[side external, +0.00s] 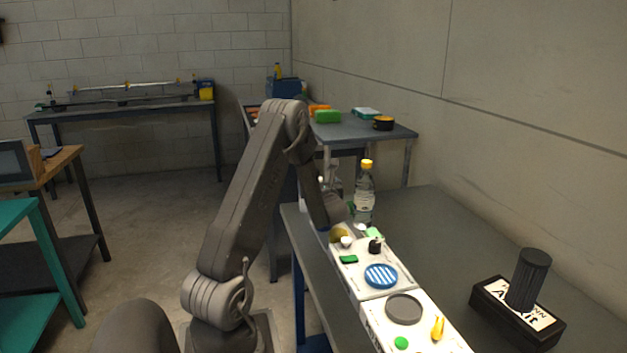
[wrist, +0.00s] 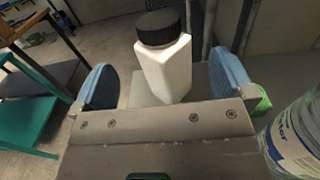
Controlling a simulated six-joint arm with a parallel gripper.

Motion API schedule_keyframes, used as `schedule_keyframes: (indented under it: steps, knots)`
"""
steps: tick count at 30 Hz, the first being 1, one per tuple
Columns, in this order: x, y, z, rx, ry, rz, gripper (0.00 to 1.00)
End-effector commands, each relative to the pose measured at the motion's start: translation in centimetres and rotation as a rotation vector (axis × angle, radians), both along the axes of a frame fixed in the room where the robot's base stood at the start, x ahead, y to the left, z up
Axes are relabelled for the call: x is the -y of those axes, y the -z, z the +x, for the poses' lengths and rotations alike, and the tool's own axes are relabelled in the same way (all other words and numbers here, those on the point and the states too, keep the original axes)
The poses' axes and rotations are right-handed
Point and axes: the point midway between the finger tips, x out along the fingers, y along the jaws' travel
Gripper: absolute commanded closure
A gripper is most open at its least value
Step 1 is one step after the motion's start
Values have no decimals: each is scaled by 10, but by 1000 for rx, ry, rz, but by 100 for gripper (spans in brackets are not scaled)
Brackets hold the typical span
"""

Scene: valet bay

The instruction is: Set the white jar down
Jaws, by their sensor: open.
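The white jar (wrist: 163,68) with a black ribbed lid shows in the wrist view, between the two blue-padded fingers of my gripper (wrist: 164,86). It looks slightly tilted in the picture. My gripper is open, with a visible gap between each finger pad and the jar. In the side external view I cannot make out the jar; my arm reaches down at the far left end of the grey table (side external: 440,225).
A clear bottle with a yellow cap (side external: 365,193) stands close to my gripper; it also shows in the wrist view (wrist: 293,140). White trays (side external: 408,322) with small items line the table's left edge. A black holder (side external: 517,318) with a dark cylinder (side external: 528,280) stands at right.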

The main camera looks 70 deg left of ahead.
Motion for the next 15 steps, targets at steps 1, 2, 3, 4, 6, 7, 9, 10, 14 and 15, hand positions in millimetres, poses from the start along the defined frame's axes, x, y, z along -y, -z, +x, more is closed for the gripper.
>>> schedule_keyframes:
  steps: [1,2,3,4,6,7,9,10,14,15]
  knots:
    - [11,0,1,-1,5,0,0]
    - [16,0,1,-2,4,-1,0]
    - [23,0,1,-2,3,0,0]
    - [27,0,1,-2,4,0,0]
    - [36,0,1,-1,3,-1,0]
    - [39,0,1,0,2,0,0]
    - [44,0,0,0,1,1,0]
    - [45,0,0,0,1,1,0]
    - [48,0,0,0,0,0,0]
    - [48,0,0,0,0,0,0]
